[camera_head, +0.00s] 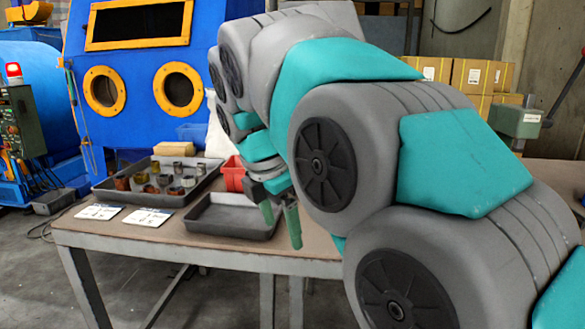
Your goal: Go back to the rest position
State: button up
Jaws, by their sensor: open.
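My gripper (280,220) has green fingers that are spread apart and point down. It is at the right side of the empty dark tray (225,235), near the table's front edge. I see nothing between its fingers. My grey and teal arm fills the right half of the head camera view and hides the right part of the table.
A dark tray (112,201) with several small metal parts stands on the table (165,240). Two white cards (148,217) lie in front of it. A red bin (234,176) stands behind the empty tray. A blue cabinet (133,65) and stacked boxes (478,77) stand behind.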

jog(key=s+d+f+m+g, duration=0.3)
jog(key=s+d+f+m, duration=0.9)
jog(key=s+d+m, duration=0.15)
jog(key=s+d+f+m+g+y, duration=0.1)
jog(key=s+d+f+m, duration=0.2)
jog(key=s+f+m, duration=0.8)
jog(key=s+m, duration=0.1)
jog(key=s, duration=0.2)
jog(key=shift+s+d+g+y, duration=0.3)
jog(key=shift+g, duration=0.1)
